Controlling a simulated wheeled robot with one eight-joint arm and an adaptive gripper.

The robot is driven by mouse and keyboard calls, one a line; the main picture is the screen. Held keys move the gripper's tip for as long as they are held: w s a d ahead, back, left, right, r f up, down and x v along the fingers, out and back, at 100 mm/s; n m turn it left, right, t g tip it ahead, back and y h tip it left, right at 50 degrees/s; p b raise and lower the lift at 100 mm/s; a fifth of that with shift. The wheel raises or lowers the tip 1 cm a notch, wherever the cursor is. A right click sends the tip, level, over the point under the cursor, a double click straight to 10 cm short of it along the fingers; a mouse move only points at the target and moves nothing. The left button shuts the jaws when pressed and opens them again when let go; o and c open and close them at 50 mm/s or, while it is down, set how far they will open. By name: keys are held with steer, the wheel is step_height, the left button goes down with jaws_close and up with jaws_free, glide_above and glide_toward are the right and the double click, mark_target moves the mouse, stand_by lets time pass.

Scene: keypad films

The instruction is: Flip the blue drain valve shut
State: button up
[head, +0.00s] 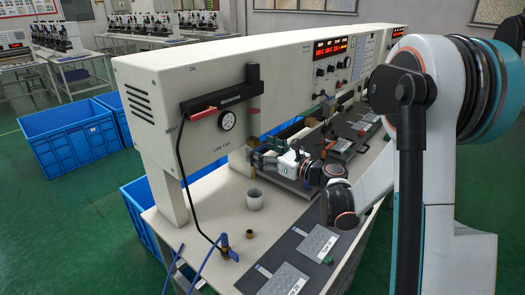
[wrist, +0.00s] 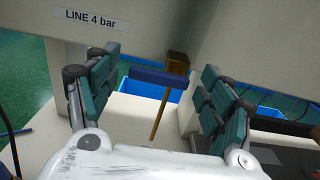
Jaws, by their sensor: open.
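The drain valve shows in the wrist view as a brass body (wrist: 178,64) with a blue lever (wrist: 158,77) lying roughly crosswise. A thin brass pipe (wrist: 160,115) shows below the lever. In the head view the brass pipe (head: 253,172) hangs under the white machine, above a white cup (head: 255,200); the lever is hard to make out there. My gripper (head: 266,153) is open beside the valve. In the wrist view its two green-padded fingers (wrist: 157,92) stand on either side of the lever, with a gap visible at each side.
The white machine housing (head: 280,75) is close above my gripper. A brass fitting (head: 224,240) with hoses and a small brass piece (head: 250,234) stand on the bench. Dark mats with grey plates (head: 318,244) lie to the right. Blue crates (head: 70,135) stand on the floor.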

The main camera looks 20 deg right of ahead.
steer(key=v, duration=1.2)
